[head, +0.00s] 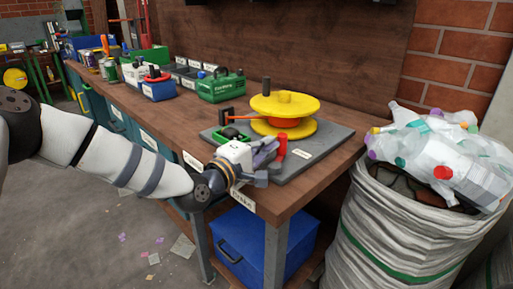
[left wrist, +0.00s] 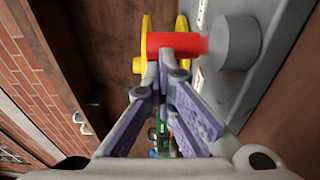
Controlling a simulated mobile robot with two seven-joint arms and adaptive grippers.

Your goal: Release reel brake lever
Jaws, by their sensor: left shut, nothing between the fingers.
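The yellow reel (head: 285,104) stands on a grey base plate (head: 325,143) at the near end of the workbench, and part of it shows in the left wrist view (left wrist: 183,30). A red lever (head: 281,146) stands at the front of the plate. In the left wrist view the red lever (left wrist: 175,45) joins a grey round pivot (left wrist: 237,42). My left gripper (head: 272,150) is shut and empty beside the lever. Its fingertips (left wrist: 176,68) are right at the red part; I cannot tell whether they touch. My right gripper is not in view.
A green toolbox (head: 221,87), a blue box (head: 159,89) and small bins stand farther along the bench. A white sack of plastic bottles (head: 405,225) stands right of the bench. A blue crate (head: 262,240) sits underneath. The plate's right part is clear.

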